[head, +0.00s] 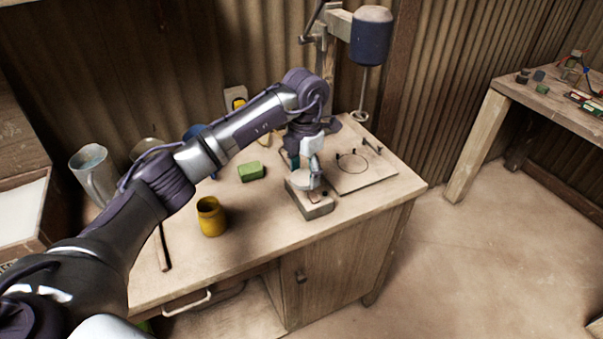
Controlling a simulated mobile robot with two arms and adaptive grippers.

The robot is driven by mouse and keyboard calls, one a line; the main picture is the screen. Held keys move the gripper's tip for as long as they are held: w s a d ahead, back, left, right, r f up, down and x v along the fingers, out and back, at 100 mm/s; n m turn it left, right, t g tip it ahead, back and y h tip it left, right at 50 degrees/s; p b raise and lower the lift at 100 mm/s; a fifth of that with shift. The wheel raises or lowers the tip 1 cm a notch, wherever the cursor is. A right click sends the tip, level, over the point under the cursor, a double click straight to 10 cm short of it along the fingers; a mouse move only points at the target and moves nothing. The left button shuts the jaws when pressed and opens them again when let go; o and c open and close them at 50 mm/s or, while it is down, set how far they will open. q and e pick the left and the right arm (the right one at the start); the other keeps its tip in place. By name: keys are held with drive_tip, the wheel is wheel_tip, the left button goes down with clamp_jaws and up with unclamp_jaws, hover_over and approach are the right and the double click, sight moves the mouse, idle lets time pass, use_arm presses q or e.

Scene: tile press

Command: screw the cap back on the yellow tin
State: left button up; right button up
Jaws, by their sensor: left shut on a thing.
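The yellow tin (211,219) stands upright on the workbench, left of centre, with a dark round opening at its top and no cap on it. My right gripper is not in view.
A green block (251,172) lies between the gripper and the tin. A board with a drawn circle (376,178) lies to the right. The bench front around the tin is clear.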

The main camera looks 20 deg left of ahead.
use_arm(q)
drive_tip(key=m, duration=0.1)
drive_tip(key=s+m, duration=0.1)
drive_tip(key=shift+s+d+r+m, duration=0.1)
drive_tip(key=shift+d+r+m, duration=0.1)
drive_tip(key=shift+m, duration=0.1)
drive_tip(key=s+d+m, duration=0.3)
drive_tip(key=s+m, duration=1.8)
drive_tip(key=m, duration=0.6)
drive_tip(key=shift+f+m, duration=0.2)
drive_tip(key=shift+m, duration=0.2)
